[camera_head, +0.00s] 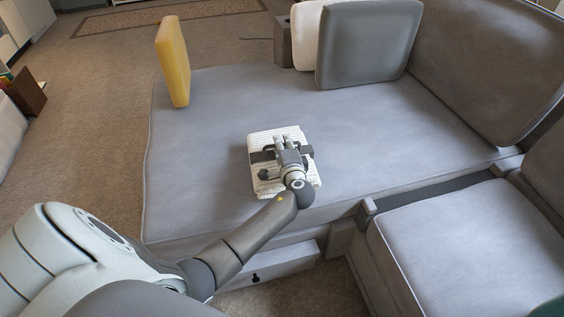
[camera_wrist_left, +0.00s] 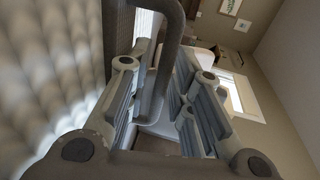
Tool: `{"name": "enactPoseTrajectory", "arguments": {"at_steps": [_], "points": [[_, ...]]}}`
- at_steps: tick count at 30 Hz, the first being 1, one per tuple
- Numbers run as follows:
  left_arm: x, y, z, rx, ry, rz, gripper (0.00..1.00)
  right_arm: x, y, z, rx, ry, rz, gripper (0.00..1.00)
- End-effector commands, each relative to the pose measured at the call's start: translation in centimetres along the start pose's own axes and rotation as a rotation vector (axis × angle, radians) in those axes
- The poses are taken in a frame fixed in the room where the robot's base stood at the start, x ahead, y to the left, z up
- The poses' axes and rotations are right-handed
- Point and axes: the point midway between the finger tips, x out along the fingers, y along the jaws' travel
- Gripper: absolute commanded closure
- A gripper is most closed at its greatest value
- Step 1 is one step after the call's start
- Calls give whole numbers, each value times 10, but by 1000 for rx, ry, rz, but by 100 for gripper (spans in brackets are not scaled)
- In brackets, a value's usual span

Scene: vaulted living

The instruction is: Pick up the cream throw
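The cream throw (camera_head: 283,133) is a folded, textured block near the front edge of the grey sofa's chaise. My left gripper (camera_head: 281,153) is over the throw, its dark fingers spread across it, and hides its middle. In the left wrist view the throw (camera_wrist_left: 50,75) fills the left side, close and blurred. The two fingers of the left gripper (camera_wrist_left: 165,85) stand apart there, with no throw clearly clamped between them. Whether the fingers touch the throw cannot be told. My right gripper is not in view.
The grey chaise (camera_head: 210,130) is largely bare around the throw. A yellow cushion (camera_head: 173,62) stands at its far left. A grey cushion (camera_head: 368,45) and a white cushion (camera_head: 306,35) stand at the back. A lower grey seat (camera_head: 470,240) lies to the right.

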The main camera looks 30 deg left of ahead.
Motion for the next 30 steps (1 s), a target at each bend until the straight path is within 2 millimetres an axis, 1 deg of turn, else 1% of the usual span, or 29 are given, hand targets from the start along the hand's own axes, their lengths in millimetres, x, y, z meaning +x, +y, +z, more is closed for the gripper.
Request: {"name": "enactPoseTrajectory", "arguments": {"at_steps": [7, 8, 12, 30], "points": [[1, 0, 0, 0, 0, 0, 79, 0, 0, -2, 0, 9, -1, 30], [1, 0, 0, 0, 0, 0, 81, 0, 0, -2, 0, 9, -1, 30], [1, 0, 0, 0, 0, 0, 99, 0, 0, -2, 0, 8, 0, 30], [1, -2, -1, -1, 1, -3, 100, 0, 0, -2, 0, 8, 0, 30]]}}
